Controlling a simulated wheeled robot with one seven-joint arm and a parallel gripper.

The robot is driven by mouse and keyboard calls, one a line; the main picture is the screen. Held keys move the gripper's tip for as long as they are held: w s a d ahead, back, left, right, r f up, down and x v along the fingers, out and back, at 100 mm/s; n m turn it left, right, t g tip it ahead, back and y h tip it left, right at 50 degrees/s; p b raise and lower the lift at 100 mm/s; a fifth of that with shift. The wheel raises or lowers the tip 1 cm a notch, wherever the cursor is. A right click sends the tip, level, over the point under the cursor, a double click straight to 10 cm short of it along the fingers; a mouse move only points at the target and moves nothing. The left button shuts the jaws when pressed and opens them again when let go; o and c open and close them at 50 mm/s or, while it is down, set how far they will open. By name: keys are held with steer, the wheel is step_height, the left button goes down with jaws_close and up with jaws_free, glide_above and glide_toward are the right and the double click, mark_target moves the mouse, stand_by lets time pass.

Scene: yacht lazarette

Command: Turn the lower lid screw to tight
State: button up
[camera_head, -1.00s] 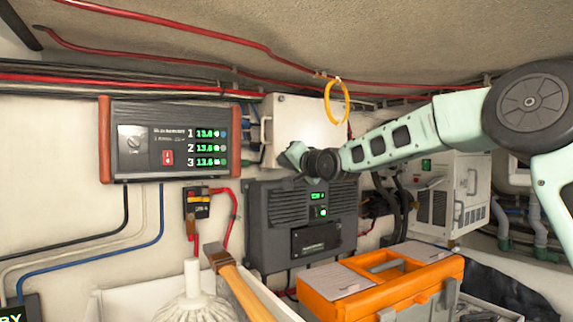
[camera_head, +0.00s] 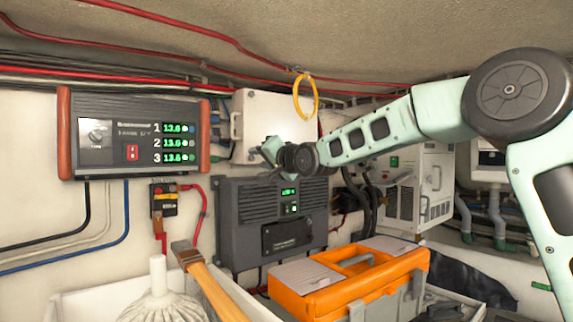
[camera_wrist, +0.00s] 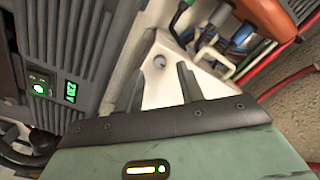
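The white box with its lid (camera_head: 285,113) is on the back wall, above the dark grey unit. My gripper (camera_head: 266,148) is at the box's lower part in the head view and covers part of it there. In the wrist view, the white lid (camera_wrist: 157,92) lies beyond my gripper (camera_wrist: 160,75). Its two grey fingers stand apart with nothing between them in contact. A round grey screw (camera_wrist: 160,62) shows on the lid, roughly between the fingertips. Which way its slot points is too small to tell. The lower screw is hidden in the head view.
A dark grey unit (camera_head: 275,220) with green lights is just below the box. A panel with red ends (camera_head: 140,135) is to the left, with cables. A yellow ring (camera_head: 305,97) hangs before the box. An orange toolbox (camera_head: 350,275) stands below.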

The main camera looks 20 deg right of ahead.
steer(key=v, duration=1.5)
